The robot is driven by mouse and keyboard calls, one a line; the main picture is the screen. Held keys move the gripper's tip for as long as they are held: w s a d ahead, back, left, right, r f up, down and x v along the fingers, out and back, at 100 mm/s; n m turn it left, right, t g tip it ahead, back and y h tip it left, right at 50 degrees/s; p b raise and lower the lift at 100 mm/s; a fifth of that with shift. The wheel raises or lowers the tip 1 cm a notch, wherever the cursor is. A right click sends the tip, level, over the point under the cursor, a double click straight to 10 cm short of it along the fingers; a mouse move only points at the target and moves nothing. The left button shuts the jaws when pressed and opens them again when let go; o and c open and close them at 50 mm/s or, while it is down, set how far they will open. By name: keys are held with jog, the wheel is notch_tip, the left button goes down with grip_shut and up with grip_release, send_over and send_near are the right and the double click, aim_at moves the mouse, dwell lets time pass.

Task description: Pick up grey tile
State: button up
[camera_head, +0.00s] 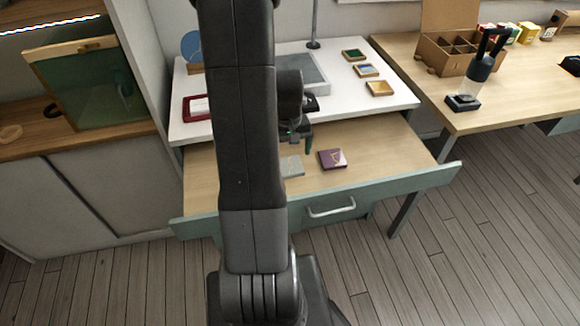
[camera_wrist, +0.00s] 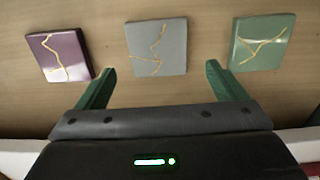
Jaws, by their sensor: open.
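The grey tile (camera_wrist: 157,47) with gold seams lies flat in the open drawer, at the top middle of the wrist view. In the head view the grey tile (camera_head: 291,166) is partly hidden behind my arm. My gripper (camera_wrist: 158,78) is open and empty, its two green fingers apart. The grey tile lies just ahead of the gap between the fingertips, not clasped. In the head view my gripper (camera_head: 296,150) hangs over the drawer near the grey tile.
A purple tile (camera_wrist: 59,54) and a green tile (camera_wrist: 262,42) lie on either side of the grey one. The drawer (camera_head: 390,150) is pulled out below a white tabletop (camera_head: 335,112) bearing several small tiles. A wooden table (camera_head: 510,100) with a cardboard box (camera_head: 445,50) stands right.

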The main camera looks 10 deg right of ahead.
aim_at(289, 163)
notch_tip(289, 163, down, 4)
jog(key=shift+s+r, duration=0.15)
jog(key=shift+r, duration=0.05)
jog(key=c, duration=1.1)
